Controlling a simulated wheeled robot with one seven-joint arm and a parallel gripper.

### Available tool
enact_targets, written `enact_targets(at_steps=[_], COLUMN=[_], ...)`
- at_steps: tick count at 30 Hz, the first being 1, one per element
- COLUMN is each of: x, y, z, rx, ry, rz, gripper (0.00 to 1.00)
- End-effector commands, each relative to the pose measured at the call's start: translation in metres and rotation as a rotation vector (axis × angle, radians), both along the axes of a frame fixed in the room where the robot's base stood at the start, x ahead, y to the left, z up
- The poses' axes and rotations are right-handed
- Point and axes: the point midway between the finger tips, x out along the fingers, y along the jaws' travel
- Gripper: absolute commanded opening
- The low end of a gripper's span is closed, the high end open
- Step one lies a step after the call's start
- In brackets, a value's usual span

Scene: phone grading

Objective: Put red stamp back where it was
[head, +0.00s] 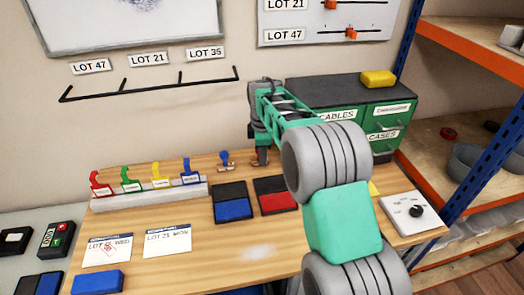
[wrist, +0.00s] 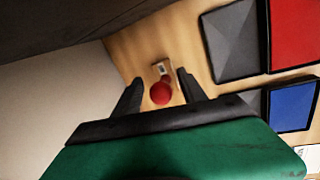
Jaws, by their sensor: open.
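The red stamp, seen from above as a red round knob (wrist: 160,93) with a small pale label beside it, stands on the wooden table. It lies between the two dark fingers of my gripper (wrist: 158,91), which are open with gaps on both sides. In the head view my gripper (head: 262,158) is low at the back of the table; I cannot make out the red stamp there. A red ink pad (head: 276,196) lies in front of my gripper, a blue ink pad (head: 233,209) to its left. A card (head: 107,249) bears a red mark.
A small blue stamp (head: 225,160) stands just left of my gripper. A white rack (head: 150,196) with several coloured handles is further left. A green drawer cabinet (head: 365,118) stands behind to the right. A white dial box (head: 412,217) sits at the right.

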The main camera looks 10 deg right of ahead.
Motion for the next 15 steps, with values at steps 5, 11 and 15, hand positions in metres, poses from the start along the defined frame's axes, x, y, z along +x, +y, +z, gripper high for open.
enact_targets(at_steps=[5,11,15], x=[0.000,-0.004,-0.012], y=[0.000,0.001,0.003], z=[0.002,0.031,0.068], rx=[0.000,0.000,0.000], ry=[-0.001,-0.005,-0.006], rz=[0.000,0.000,0.000], gripper=[0.49,0.49,0.49])
